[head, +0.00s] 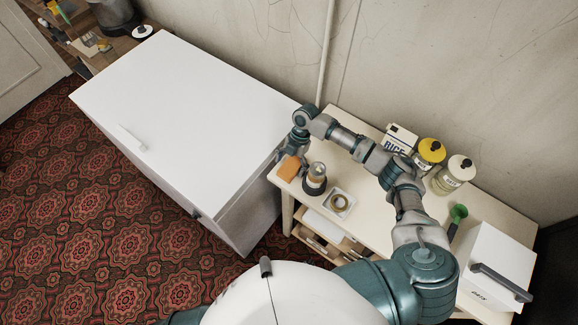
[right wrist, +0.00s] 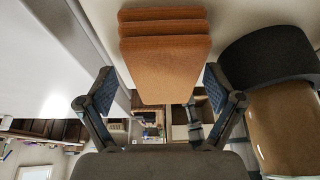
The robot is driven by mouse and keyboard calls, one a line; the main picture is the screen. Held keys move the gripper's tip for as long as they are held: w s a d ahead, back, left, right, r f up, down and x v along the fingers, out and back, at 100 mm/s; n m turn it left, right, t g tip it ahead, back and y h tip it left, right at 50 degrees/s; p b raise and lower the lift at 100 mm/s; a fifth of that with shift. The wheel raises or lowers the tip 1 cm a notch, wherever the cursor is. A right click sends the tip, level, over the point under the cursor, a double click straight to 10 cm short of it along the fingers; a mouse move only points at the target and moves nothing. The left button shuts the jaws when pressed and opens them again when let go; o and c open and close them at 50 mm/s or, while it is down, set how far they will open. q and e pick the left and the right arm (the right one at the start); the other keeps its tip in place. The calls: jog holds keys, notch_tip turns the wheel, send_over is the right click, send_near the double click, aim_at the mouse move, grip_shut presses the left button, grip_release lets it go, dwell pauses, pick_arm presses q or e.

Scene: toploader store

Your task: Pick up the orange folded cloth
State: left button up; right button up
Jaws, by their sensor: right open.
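The orange folded cloth (head: 288,168) lies at the left end of the cream table, close to the white chest. In the right wrist view the cloth (right wrist: 165,62) shows as stacked orange layers, ahead of and between the two fingers. My right gripper (head: 291,151) is just above and beside the cloth in the head view. In the right wrist view my right gripper (right wrist: 160,90) has its fingers spread wide, one to each side of the cloth, with nothing clamped. Whether the fingers touch the cloth I cannot tell. My left gripper is not in view.
A dark-based bottle (head: 315,180) stands right of the cloth, and a small square dish (head: 340,203) beyond it. The white chest (head: 190,100) rises close on the left. A rice box (head: 399,138) and jars (head: 453,174) stand at the back of the table (head: 375,225).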

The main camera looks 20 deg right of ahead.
aim_at(290, 169)
jog(key=shift+d+f, duration=0.15)
jog(key=shift+d, duration=0.55)
jog(key=shift+c, duration=0.6)
jog(key=c, duration=0.4)
jog(key=shift+a, duration=0.35)
jog(key=c, duration=0.4)
jog(key=shift+a, duration=0.2)
jog(key=c, duration=0.3)
jog(key=shift+a, duration=0.2)
jog(key=shift+d+r, duration=0.5)
jog(key=shift+r, duration=0.15)
jog(key=r, duration=0.3)
jog(key=shift+s+a, duration=0.2)
jog(key=shift+s, duration=0.1)
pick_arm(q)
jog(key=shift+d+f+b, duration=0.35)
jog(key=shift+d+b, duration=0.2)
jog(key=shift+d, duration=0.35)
pick_arm(e)
jog(key=s+a, duration=0.3)
jog(key=s, duration=0.1)
jog(key=s+a+r, duration=0.1)
jog(key=s+a, duration=0.2)
jog(key=s, duration=0.1)
jog(key=s+a, duration=0.3)
jog(key=s, duration=0.1)
jog(key=shift+a+r, duration=0.2)
jog(key=shift+a, duration=0.1)
